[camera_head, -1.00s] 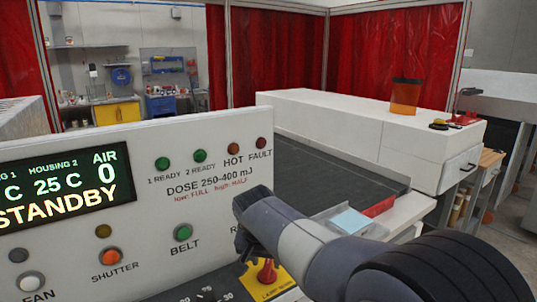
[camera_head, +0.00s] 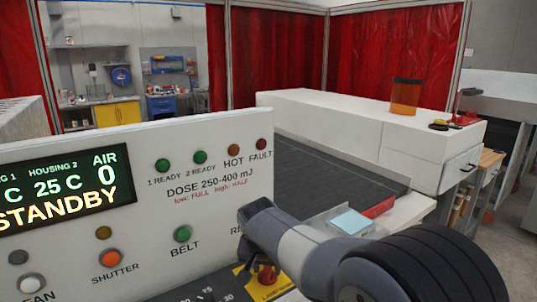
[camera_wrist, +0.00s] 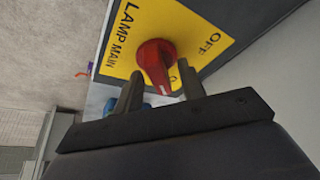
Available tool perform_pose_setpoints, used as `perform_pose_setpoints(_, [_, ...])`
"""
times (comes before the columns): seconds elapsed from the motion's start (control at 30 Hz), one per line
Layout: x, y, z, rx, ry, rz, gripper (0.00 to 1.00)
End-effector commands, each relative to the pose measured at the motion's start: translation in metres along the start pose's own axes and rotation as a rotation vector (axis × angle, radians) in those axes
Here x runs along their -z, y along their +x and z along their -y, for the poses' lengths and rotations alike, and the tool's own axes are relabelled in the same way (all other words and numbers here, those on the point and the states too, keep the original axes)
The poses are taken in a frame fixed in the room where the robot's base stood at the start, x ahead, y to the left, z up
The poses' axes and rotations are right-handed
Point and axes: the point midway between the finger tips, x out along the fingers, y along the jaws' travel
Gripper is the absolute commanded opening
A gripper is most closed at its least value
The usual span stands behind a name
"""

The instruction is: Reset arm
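My gripper (camera_wrist: 155,92) shows in the wrist view with its two dark fingers apart and nothing between them that I can see held. The red rotary knob (camera_wrist: 155,62) on the yellow lamp main plate (camera_wrist: 190,22) lies just beyond the fingertips.
The control panel (camera_head: 225,165) with a STANDBY display (camera_head: 65,187) and several buttons stands close at the left. A dark belt (camera_head: 330,160) runs behind it.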

Motion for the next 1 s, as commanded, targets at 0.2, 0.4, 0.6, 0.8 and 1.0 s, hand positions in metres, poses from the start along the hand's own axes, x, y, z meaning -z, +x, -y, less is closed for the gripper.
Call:
perform_pose_setpoints(0.2, [0.0013,-0.0033,-0.0013,0.053,-0.122,-0.003,0.38])
perform_pose_setpoints(0.4, [0.0011,-0.0029,-0.0022,0.097,-0.229,-0.002,0.38])
perform_pose_setpoints(0.6, [0.0016,-0.0026,-0.0027,0.139,-0.330,-0.003,0.38])
perform_pose_setpoints(0.8, [0.0016,-0.0024,-0.0031,0.180,-0.429,-0.002,0.38])
perform_pose_setpoints(1.0, [0.0019,-0.0021,-0.0036,0.214,-0.514,-0.003,0.38])
